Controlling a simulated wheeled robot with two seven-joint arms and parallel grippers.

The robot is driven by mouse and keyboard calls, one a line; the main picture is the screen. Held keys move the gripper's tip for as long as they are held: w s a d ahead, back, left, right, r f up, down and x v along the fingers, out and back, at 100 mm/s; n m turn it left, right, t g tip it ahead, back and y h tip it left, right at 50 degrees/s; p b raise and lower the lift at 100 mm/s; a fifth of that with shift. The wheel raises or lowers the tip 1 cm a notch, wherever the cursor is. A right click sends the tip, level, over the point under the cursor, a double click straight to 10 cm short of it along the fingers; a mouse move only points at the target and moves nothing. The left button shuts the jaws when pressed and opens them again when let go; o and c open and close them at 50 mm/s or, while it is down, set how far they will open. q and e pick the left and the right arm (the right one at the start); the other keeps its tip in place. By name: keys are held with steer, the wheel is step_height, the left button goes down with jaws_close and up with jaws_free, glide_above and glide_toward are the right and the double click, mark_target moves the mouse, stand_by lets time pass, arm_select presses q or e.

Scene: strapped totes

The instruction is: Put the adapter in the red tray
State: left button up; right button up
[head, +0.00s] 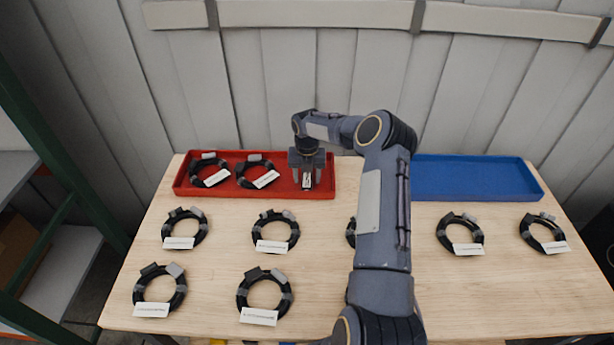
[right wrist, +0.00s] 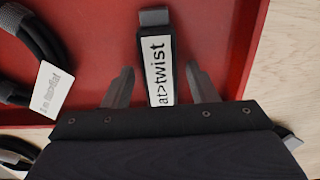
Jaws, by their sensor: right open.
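The adapter (right wrist: 158,58) is a small dark stick with a white label reading "at>twist" and a grey end. It lies in the right part of the red tray (head: 325,178); its label (head: 307,181) shows small in the head view. My right gripper (right wrist: 160,74) is over it, with one finger on each side and visible gaps between the fingers and the adapter. The gripper (head: 307,176) is open and points down into the tray. Part of the adapter is hidden behind the gripper body. My left gripper is not in view.
Two tagged black cable coils (head: 257,171) lie in the left part of the red tray. More tagged coils (head: 275,231) are spread over the wooden table (head: 215,275), one partly hidden by my right arm. A blue tray (head: 475,178), its visible part empty, stands at the right.

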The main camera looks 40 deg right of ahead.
step_height(320, 180, up, 12)
steer(key=p, duration=0.6)
step_height(320, 180, up, 9)
steer(key=m+t, duration=0.1)
steer(key=m, duration=0.3)
glide_above(307, 177)
steer(key=s+a, duration=0.2)
steer(key=a, duration=0.3)
steer(key=s+a+r+m+t, duration=0.1)
steer(key=s+a+r+m, duration=0.45)
steer(key=r, duration=0.25)
steer(key=s+a+r+m+t+y, duration=0.1)
steer(key=s+a+r+m, duration=0.25)
steer(key=s, duration=0.25)
steer(key=s+a+r+m+t, duration=0.1)
steer(key=s+a+r+m, duration=0.1)
steer(key=s+a+m, duration=0.3)
steer(key=s+a+f+m+t+y, duration=0.1)
steer(key=s+a+f+m+y, duration=0.1)
steer(key=s+a+f+m, duration=0.2)
steer(key=s+a+m, duration=0.3)
steer(key=s+m, duration=0.4)
steer(key=s, duration=0.2)
steer(key=shift+s+a+m+t+y, duration=0.2)
steer(key=shift+s+m+t+y, duration=0.1)
steer(key=shift+s+m+y, duration=0.1)
